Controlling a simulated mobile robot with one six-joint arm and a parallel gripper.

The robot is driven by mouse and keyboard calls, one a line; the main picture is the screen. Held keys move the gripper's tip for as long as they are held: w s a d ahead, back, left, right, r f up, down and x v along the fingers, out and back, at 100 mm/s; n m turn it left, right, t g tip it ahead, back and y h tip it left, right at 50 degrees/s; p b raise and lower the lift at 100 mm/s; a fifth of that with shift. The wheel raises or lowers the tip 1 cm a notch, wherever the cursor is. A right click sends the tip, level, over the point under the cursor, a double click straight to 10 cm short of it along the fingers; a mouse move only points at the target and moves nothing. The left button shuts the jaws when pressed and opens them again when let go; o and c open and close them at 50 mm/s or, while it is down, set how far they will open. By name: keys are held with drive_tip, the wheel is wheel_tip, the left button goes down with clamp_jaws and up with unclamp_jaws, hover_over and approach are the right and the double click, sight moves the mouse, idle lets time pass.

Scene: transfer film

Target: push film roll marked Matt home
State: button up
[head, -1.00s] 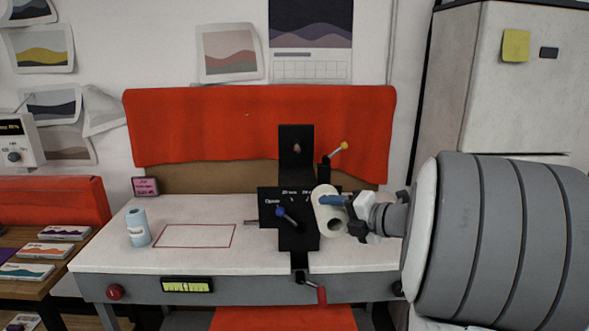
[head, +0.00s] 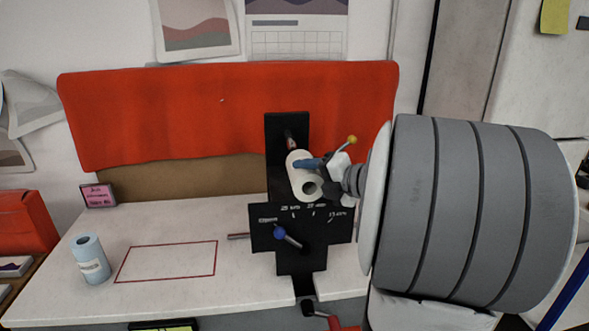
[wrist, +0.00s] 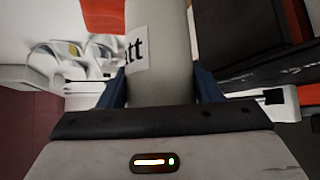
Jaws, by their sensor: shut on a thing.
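A small pinkish spot (head: 291,144) shows on the plate above the roll. I cannot tell whether the roll touches the plate or a spindle.
A yellow-tipped lever (head: 350,140) is close to my gripper. A pale blue roll (head: 92,262) stands at left beside a red-outlined rectangle (head: 165,280) on the white table.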

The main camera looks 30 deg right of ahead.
sight(298, 151)
drive_tip(key=shift+w, duration=0.4)
drive_tip(key=shift+r, duration=0.1)
drive_tip(key=shift+a, duration=0.1)
drive_tip(key=shift+r+p, duration=0.1)
drive_tip(key=shift+p, duration=0.4)
drive_tip(key=shift+w+d+p, duration=0.25)
drive_tip(key=shift+w+p, duration=0.1)
drive_tip(key=shift+w, duration=0.55)
drive_tip(key=shift+w+d+p, duration=0.3)
drive_tip(key=shift+w+p, duration=0.1)
drive_tip(key=shift+w, duration=0.5)
drive_tip(key=shift+w+d+p, duration=0.25)
drive_tip(key=shift+w+p, duration=0.1)
drive_tip(key=shift+w, duration=0.55)
drive_tip(key=shift+p, duration=1.15)
drive_tip(key=shift+w+d+p, duration=0.45)
drive_tip(key=shift+w+p, duration=0.25)
drive_tip(key=shift+w, duration=0.7)
drive_tip(key=shift+w+d+p, duration=0.4)
drive_tip(key=shift+w+p, duration=0.25)
drive_tip(key=shift+w, duration=0.7)
drive_tip(key=shift+w+d+p, duration=0.45)
drive_tip(key=shift+w+p, duration=0.25)
drive_tip(key=shift+w, duration=0.7)
